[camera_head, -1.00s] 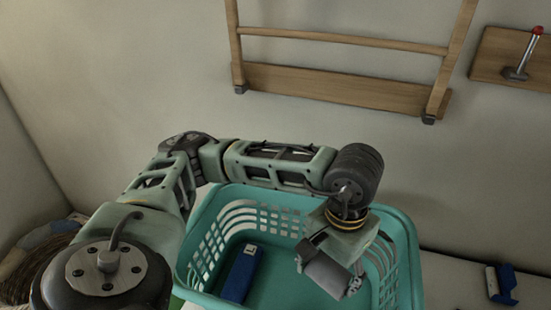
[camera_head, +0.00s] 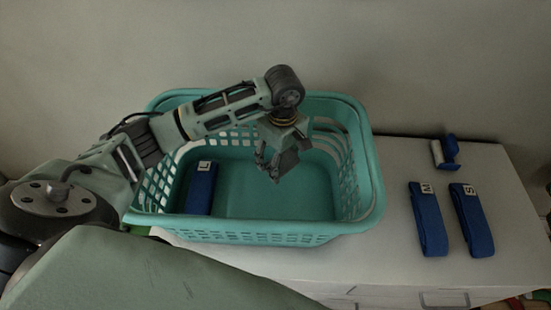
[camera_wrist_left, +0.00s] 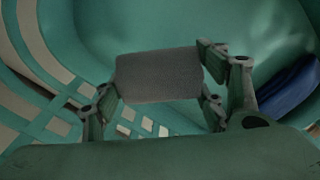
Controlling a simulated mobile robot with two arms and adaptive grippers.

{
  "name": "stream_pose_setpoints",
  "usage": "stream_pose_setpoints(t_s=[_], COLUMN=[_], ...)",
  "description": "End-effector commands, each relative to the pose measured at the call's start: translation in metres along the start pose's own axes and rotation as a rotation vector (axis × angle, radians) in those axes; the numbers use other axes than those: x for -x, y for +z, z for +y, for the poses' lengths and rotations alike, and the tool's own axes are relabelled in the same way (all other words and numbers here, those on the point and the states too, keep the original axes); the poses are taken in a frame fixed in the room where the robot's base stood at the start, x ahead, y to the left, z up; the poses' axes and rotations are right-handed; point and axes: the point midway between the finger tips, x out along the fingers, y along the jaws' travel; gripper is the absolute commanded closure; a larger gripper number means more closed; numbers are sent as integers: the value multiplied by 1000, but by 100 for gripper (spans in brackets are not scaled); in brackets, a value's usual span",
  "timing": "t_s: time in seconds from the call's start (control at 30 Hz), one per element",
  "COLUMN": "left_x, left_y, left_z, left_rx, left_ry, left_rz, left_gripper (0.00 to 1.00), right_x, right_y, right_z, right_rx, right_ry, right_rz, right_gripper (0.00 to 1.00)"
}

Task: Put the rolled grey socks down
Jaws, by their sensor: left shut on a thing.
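My left gripper (camera_head: 272,168) reaches down inside the turquoise laundry basket (camera_head: 366,190), above its floor. It is shut on the rolled grey socks (camera_wrist_left: 158,76). In the left wrist view the socks are a grey roll held between the two fingers (camera_wrist_left: 160,95), with the basket's floor and slotted wall beyond. In the head view the socks (camera_head: 288,160) are small, dark and partly hidden by the gripper. Whether they touch the basket floor I cannot tell. My right gripper is not in view.
A blue folded item labelled L (camera_head: 201,188) lies in the basket's left side. On the white cabinet top (camera_head: 385,160) to the right lie blue items labelled M (camera_head: 428,220) and S (camera_head: 472,220), and a blue-and-white object (camera_head: 445,152). The basket's middle and right floor is clear.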

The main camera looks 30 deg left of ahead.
Motion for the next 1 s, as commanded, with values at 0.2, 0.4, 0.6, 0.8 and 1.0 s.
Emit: stream_pose_setpoints(t_s=[0.2, 0.4, 0.6, 0.8, 1.0], left_x=[-17, -44, -48, -53, -51], left_y=[0, 1, 0, 0, 0], left_z=[0, 0, 1, 1, 1], left_rx=[-1, -2, -3, -4, -4], left_ry=[-1, -2, 3, 2, 2], left_rz=[-1, -2, 1, 0, 0], left_gripper=[58, 58, 58, 58, 19], right_x=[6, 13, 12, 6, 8], right_y=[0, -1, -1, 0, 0], right_z=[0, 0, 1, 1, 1], right_rx=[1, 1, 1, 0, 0], right_ry=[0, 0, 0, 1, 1], right_rz=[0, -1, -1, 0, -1], right_gripper=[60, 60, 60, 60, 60])
